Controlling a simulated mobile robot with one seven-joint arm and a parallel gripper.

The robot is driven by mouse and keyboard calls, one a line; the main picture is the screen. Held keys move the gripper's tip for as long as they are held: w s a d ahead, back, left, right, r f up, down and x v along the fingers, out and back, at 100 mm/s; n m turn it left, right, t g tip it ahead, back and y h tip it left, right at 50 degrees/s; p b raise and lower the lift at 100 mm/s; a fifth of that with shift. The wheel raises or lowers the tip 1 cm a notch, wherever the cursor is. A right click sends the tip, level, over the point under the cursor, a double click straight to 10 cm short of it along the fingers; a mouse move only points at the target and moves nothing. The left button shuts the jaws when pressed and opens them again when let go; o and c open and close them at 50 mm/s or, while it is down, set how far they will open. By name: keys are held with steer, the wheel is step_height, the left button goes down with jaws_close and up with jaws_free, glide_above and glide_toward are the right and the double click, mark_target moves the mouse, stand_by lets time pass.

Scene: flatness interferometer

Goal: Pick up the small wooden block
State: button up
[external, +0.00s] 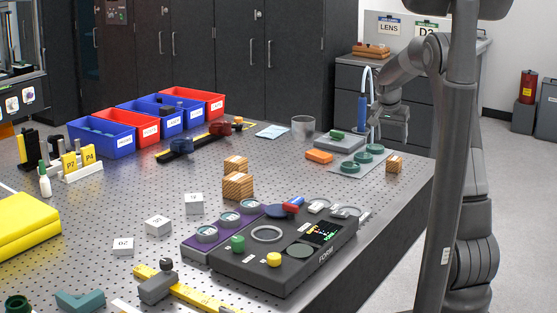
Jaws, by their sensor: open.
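Several wooden blocks are on the perforated table. One small wooden block (394,164) sits near the table's right edge, beside the green round parts. A larger-looking wooden block (237,186) is near the middle, and a smaller one (235,164) shows directly above it in the picture; I cannot tell whether it is stacked or behind. My gripper (391,139) is open, pointing down above the right part of the table, higher in the picture than the right-hand block. Nothing is visible between its fingers, though they are small and dark here.
A grey plate with green round parts (369,158), an orange block (319,156) and a blue-handled tool (362,108) are near my gripper. A black instrument (285,250) stands in front. Red and blue bins (107,144) line the back left. White labelled cubes (158,226) lie left of middle.

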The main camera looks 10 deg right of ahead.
mark_target(394, 159)
steer(key=x, duration=0.6)
steer(key=shift+w+d, duration=0.1)
steer(key=x, duration=0.5)
steer(key=shift+d, duration=0.35)
steer(key=c, duration=1.1)
